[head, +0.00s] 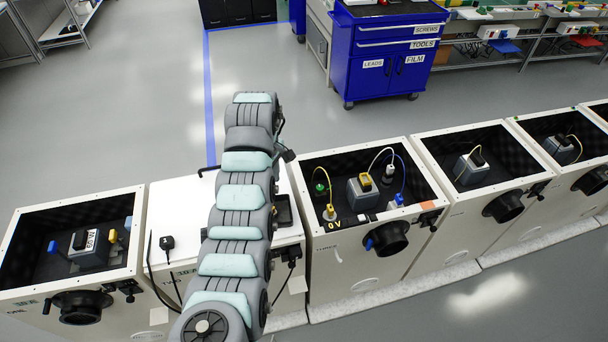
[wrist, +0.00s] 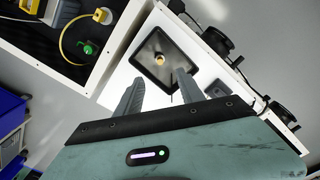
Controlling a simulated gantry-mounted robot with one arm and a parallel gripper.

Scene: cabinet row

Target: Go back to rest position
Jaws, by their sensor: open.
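My gripper (wrist: 162,76) shows in the wrist view with its two grey fingers spread apart and nothing between them. It hangs over the closed white cabinet top (wrist: 125,72). A dark square tray (wrist: 152,77) with a small tan round piece (wrist: 159,60) on it lies on that top beyond the fingers; I cannot tell the height between. In the head view my arm (head: 238,233) stretches over the white cabinet top (head: 180,196) and partly covers the tray (head: 283,211). The fingers cannot be made out in the head view.
Open cabinets stand on both sides: one at left (head: 20,222), one at right (head: 318,242) with yellow, white and blue leads, and more further right. A black plug (head: 167,243) lies on the white top. A blue tool cart (head: 388,58) stands behind. Open floor (head: 120,90) lies back left.

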